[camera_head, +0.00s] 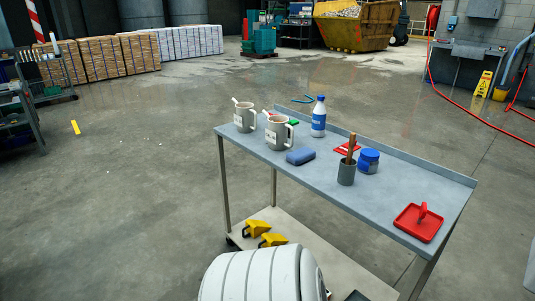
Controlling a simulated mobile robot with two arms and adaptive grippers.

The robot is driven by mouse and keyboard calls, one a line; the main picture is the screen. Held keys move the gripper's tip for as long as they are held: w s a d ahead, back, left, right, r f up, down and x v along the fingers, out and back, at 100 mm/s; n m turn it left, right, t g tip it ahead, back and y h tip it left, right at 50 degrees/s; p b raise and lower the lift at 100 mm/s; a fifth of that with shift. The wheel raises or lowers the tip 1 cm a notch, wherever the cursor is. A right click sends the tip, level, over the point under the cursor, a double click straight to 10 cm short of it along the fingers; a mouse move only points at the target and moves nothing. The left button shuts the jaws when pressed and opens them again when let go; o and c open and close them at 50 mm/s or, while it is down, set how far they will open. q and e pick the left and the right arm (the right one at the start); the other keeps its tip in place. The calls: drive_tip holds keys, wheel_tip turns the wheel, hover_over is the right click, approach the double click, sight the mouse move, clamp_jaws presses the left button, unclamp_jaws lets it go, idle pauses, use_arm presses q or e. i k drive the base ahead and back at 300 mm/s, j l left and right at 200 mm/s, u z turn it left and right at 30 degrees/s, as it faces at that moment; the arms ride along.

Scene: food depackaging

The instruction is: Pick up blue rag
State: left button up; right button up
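A blue, folded, block-like piece (300,156) that looks like the blue rag lies flat on the grey top of the metal cart (395,213), near its front edge. It sits between the mugs and a grey cup. Nothing covers it. Neither of my grippers is in view.
Two beige mugs (244,118) (276,134), a blue-white bottle (319,118), a grey cup (347,173) with a brown handle, a blue jar (368,161) and a red tray-like item (419,222) stand around it. A white ribbed form (245,279) fills the bottom; I cannot tell what it is.

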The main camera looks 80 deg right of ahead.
sight(296, 157)
drive_tip(key=z, duration=3)
drive_tip(key=i+j+z, duration=0.2)
drive_tip(key=i+j, duration=0.15)
drive_tip(key=j, duration=0.3)
drive_tip(key=i+j, duration=0.2)
drive_tip(key=i+j+z, duration=0.15)
drive_tip(key=j, duration=0.3)
